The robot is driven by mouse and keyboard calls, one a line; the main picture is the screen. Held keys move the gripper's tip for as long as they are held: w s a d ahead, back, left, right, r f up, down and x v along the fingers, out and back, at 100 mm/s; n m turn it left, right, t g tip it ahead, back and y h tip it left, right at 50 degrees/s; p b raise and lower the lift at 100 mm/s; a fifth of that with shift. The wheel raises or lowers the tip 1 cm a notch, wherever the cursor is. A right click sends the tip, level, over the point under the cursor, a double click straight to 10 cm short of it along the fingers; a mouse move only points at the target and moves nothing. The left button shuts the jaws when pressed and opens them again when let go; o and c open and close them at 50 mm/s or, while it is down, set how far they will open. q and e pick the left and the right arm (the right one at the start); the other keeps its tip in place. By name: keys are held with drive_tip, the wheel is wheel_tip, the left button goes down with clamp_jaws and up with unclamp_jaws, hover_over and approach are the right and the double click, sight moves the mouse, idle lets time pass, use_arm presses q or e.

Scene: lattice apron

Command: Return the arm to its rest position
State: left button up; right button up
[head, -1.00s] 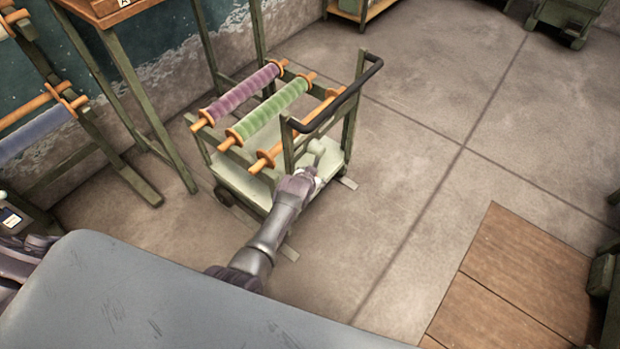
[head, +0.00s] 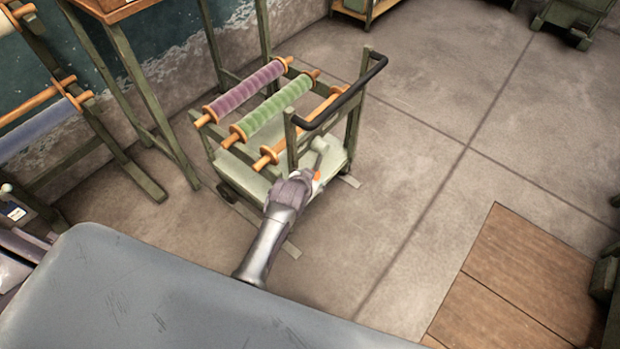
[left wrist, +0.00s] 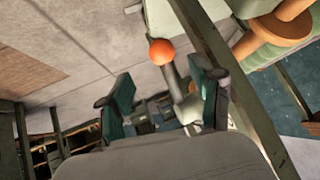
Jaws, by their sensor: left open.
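My left arm reaches from the bottom middle of the head view to a green cart. My left gripper (head: 306,178) is at the cart's near side, its fingers mostly hidden there. In the left wrist view my left gripper (left wrist: 163,88) has its two dark fingers apart. A pale lever (left wrist: 174,82) with an orange ball end (left wrist: 161,52) shows between them, with visible gaps to the fingers. The ball also shows as an orange spot in the head view (head: 316,175), close to the gripper. My right gripper is not clearly visible.
The cart (head: 235,172) carries a purple roll (head: 246,90), a green roll (head: 275,107) and a bare wooden roller (head: 286,146). Its black handle (head: 345,95) rises above the gripper. Racks stand at the left. The floor right of the cart is clear up to a wooden panel (head: 520,280).

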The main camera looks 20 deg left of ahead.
idle(0.4)
use_arm(q)
drive_tip(key=s+f+g+p, duration=0.2)
drive_tip(key=s+f+p, duration=0.3)
drive_tip(key=s, duration=0.4)
drive_tip(key=s+f+g+p, duration=0.2)
drive_tip(key=s+f, duration=0.6)
drive_tip(key=s, duration=0.1)
drive_tip(key=s+a+f+g+p, duration=0.1)
drive_tip(key=s+f+p, duration=0.1)
drive_tip(key=s, duration=0.8)
drive_tip(key=s+a+f+g+p, duration=0.1)
drive_tip(key=s+a+f+p, duration=0.1)
drive_tip(key=s, duration=0.8)
drive_tip(key=s+a+f+g+p, duration=0.2)
drive_tip(key=s, duration=0.8)
drive_tip(key=shift+a, duration=0.25)
use_arm(e)
drive_tip(key=s+d+r, duration=0.2)
drive_tip(key=s+r, duration=0.5)
drive_tip(key=s, duration=0.2)
drive_tip(key=shift+s+g, duration=0.25)
drive_tip(key=shift+g, duration=0.05)
